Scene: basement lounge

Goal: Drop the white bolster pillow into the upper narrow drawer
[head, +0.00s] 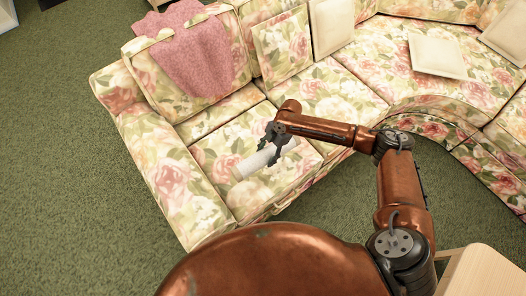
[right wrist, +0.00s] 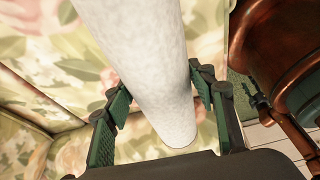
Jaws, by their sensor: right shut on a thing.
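The white bolster pillow (head: 254,162) is a pale cylinder over the seat of the floral sofa in the head view. My right gripper (head: 276,146) is around it near its right end, shut on it. In the right wrist view the bolster (right wrist: 148,60) runs from the top edge down between the green-padded fingers of the gripper (right wrist: 162,110). I cannot tell whether the bolster touches the seat. My left gripper is not in view. No drawer can be made out in these frames.
The floral sofa (head: 160,160) curves across the head view, with a pink blanket (head: 190,50) on its back. White cushions (head: 437,56) lie on it at right. A light wooden surface (head: 485,275) is at lower right. Green carpet (head: 60,200) is clear at left.

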